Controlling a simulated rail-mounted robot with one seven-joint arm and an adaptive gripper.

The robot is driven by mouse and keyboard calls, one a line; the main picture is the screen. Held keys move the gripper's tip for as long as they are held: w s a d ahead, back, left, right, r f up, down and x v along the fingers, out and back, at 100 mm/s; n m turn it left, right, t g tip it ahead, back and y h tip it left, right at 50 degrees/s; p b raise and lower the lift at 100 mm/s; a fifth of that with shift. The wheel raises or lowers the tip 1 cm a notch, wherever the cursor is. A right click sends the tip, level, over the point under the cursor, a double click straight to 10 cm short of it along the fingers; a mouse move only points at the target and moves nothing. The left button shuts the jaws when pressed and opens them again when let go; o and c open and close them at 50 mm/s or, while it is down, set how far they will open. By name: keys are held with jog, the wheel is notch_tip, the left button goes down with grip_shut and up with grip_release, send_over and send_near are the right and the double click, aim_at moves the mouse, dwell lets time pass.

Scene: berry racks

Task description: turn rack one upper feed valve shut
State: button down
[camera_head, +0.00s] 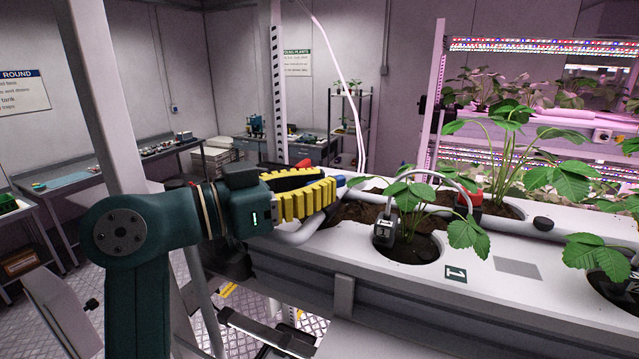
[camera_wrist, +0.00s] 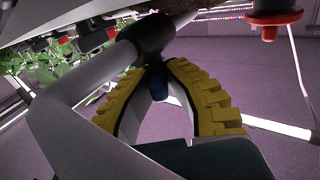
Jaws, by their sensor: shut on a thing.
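My gripper (camera_head: 333,186) has yellow ribbed fingers and reaches from the left to the end of the white trough (camera_head: 345,275), which bears a "1" label (camera_head: 456,273). A blue valve handle (camera_head: 340,181) shows just at the fingertips. In the wrist view my gripper (camera_wrist: 160,72) is shut with the blue handle (camera_wrist: 158,88) between its fingers. A dark valve body (camera_wrist: 150,36) sits on the grey pipe (camera_wrist: 75,85) just beyond the fingertips. The fingers hide part of the handle, and I cannot tell how far it is turned.
Strawberry plants (camera_head: 468,232) grow in round holes in the trough. A grey clip-on meter (camera_head: 384,230) and a red-capped part (camera_head: 470,198) stand among them. A red knob-like part (camera_wrist: 272,18) hangs at the upper right in the wrist view. A lit rack (camera_head: 540,110) stands behind.

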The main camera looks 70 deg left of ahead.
jog(key=c, duration=1.1)
grip_release()
jog(key=s, duration=0.4)
jog(key=s+d, duration=0.1)
jog(key=s, duration=0.2)
jog(key=s+d, duration=0.1)
jog(key=s, duration=0.3)
jog(key=shift+s+d, duration=0.1)
jog(key=shift+s, duration=0.25)
